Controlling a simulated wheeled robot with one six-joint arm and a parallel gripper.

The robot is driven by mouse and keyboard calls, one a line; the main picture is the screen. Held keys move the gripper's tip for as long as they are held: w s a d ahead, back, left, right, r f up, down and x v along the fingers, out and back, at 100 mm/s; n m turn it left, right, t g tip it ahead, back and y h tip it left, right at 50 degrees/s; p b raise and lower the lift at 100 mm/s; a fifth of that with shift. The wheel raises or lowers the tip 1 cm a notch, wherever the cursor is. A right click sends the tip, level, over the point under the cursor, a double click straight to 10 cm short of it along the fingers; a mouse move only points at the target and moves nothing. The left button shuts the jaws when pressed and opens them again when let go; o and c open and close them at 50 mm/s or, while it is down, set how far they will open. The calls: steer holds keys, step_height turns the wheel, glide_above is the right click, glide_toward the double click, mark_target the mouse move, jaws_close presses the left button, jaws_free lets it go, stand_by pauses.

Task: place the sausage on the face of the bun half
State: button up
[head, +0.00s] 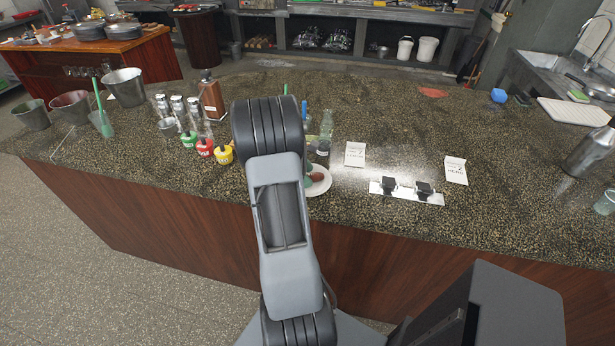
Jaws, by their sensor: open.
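A white plate (326,186) stands on the speckled counter and is partly hidden behind my arm. A small reddish-brown piece (316,177) shows on it, with something dark green at its left. I cannot tell whether the brown piece is the sausage or part of a bun. No bun half can be made out clearly. My arm reaches over the counter's front edge, and its links hide my gripper and the area around it.
Green, red and yellow labelled pots (205,148) and metal-topped shakers (178,105) stand left of my arm. Metal buckets (124,87) are farther left. Right are two white cards (355,154) and a metal plate with two black blocks (383,186). Open counter lies beyond.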

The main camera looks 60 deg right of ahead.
steer(key=c, duration=1.1)
jaws_close()
steer(key=shift+r, duration=0.1)
